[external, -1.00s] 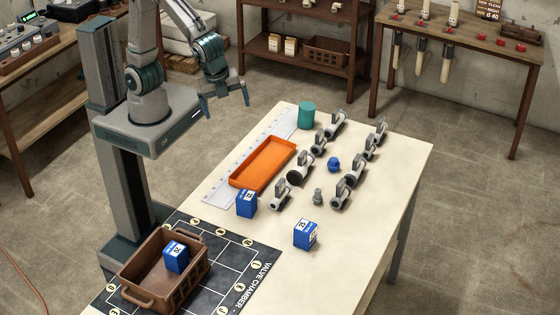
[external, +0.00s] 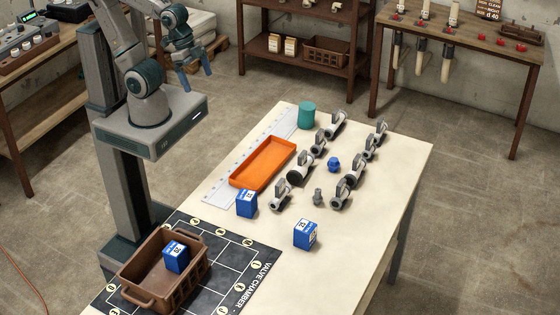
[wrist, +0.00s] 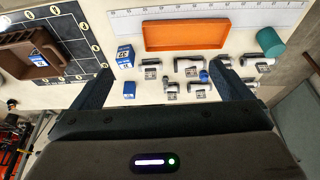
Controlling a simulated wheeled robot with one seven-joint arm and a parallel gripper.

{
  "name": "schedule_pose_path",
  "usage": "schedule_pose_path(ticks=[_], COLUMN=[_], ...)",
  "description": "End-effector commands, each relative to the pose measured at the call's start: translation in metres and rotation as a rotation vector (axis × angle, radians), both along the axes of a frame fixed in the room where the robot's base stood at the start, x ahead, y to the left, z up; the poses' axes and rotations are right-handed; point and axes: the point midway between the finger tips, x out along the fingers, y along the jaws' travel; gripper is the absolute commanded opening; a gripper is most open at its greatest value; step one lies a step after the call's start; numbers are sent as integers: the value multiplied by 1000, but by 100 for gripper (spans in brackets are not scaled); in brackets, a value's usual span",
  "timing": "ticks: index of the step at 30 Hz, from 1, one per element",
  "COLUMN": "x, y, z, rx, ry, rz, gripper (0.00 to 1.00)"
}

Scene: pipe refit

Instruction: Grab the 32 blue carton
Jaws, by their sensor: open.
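Three blue cartons with white number labels are in view. One carton (external: 246,204) stands on the table near the orange tray's front corner; it also shows in the wrist view (wrist: 125,58). A second carton (external: 305,235) stands nearer the table's right edge, also in the wrist view (wrist: 129,90). A third carton (external: 176,258) is inside the brown crate (external: 150,297). The numbers are too small to read surely, so I cannot tell which is 32. My gripper (external: 196,78) is open and empty, high above and behind the table. Its fingers (wrist: 160,82) spread wide in the wrist view.
The orange tray (external: 262,164) is empty. Several grey pipe valves (external: 302,167), a blue fitting (external: 333,164) and a teal cylinder (external: 307,116) stand to its right. The crate rests on a black mat (external: 222,284). The table's front right is clear.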

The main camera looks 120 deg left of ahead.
Motion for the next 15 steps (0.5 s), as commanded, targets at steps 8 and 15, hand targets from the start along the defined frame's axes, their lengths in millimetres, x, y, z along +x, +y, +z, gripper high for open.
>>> schedule_pose_path(ticks=[8, 15], x=[0, 15], y=[0, -4], z=[0, -5], rx=[1, 24], ry=[0, 20], rz=[-3, -74], gripper=[73, 73])
